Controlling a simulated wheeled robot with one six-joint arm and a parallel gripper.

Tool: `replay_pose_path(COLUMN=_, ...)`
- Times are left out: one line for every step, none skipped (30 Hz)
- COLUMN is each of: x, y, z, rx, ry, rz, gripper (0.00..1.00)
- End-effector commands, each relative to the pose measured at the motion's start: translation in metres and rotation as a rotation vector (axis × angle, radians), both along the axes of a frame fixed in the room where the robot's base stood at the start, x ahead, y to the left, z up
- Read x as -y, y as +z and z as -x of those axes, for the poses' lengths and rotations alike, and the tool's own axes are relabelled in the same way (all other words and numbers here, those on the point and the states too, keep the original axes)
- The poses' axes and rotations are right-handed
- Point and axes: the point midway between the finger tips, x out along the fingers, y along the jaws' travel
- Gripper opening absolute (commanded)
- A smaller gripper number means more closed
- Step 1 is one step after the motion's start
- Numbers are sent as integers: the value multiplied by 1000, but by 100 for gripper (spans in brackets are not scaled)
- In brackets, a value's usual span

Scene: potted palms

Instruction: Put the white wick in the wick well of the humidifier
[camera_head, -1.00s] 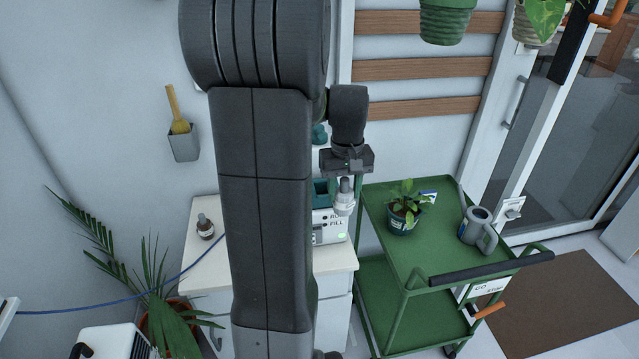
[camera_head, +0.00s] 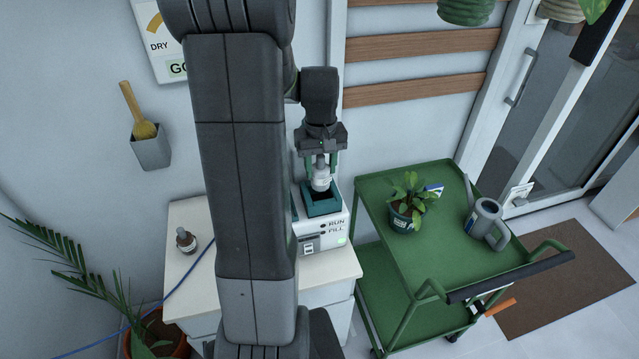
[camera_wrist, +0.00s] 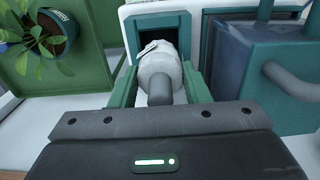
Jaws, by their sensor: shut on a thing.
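The white wick (camera_head: 321,180) is held upright in my gripper (camera_head: 321,160), which is shut on it. In the head view the wick hangs just above the dark square opening of the green-rimmed wick well (camera_head: 322,207) on the humidifier (camera_head: 322,238). The wick also shows in the wrist view (camera_wrist: 160,72), between the green fingers of my gripper (camera_wrist: 158,88), with the dark well opening (camera_wrist: 150,40) beyond it. I cannot tell whether its lower end is inside the well. My arm hides the left part of the humidifier in the head view.
The humidifier stands on a white cabinet (camera_head: 325,272), with a small dark-capped bottle (camera_head: 186,240) at its left. A green cart (camera_head: 400,257) stands at the right with a potted plant (camera_head: 403,212) and a grey watering can (camera_head: 484,222). A palm (camera_head: 75,270) is at the lower left.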

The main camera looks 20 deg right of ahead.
Motion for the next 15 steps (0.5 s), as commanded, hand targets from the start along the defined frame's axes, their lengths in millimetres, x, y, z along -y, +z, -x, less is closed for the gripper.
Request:
replay_pose_path(x=0, y=-7, z=1, rx=-4, ry=0, rz=-1, gripper=20)
replay_pose_path(x=0, y=-10, z=0, rx=-3, ry=0, rz=-1, gripper=20)
replay_pose_path(x=0, y=-14, z=0, rx=-2, ry=0, rz=0, gripper=20)
replay_pose_path(x=0, y=-16, z=0, rx=-1, ry=0, rz=0, gripper=20)
replay_pose_path(x=0, y=-19, z=0, rx=-1, ry=0, rz=0, gripper=20)
replay_pose_path(x=0, y=-23, z=1, rx=-3, ry=0, rz=-1, gripper=20)
replay_pose_path(x=0, y=-27, z=1, rx=-3, ry=0, rz=-1, gripper=20)
replay_pose_path(x=0, y=-31, z=1, rx=-3, ry=0, rz=-1, gripper=20)
replay_pose_path(x=0, y=-37, z=1, rx=-4, ry=0, rz=-1, gripper=20)
replay_pose_path(x=0, y=-41, z=0, rx=-3, ry=0, rz=-1, gripper=20)
replay_pose_path(x=0, y=-45, z=0, rx=-3, ry=0, rz=-1, gripper=20)
replay_pose_path(x=0, y=-49, z=0, rx=-2, ry=0, rz=-1, gripper=20)
replay_pose_path(x=0, y=-52, z=0, rx=-3, ry=0, rz=-1, gripper=20)
replay_pose_path(x=0, y=-53, z=0, rx=-2, ry=0, rz=-1, gripper=20)
replay_pose_path(x=0, y=-55, z=0, rx=0, ry=0, rz=0, gripper=20)
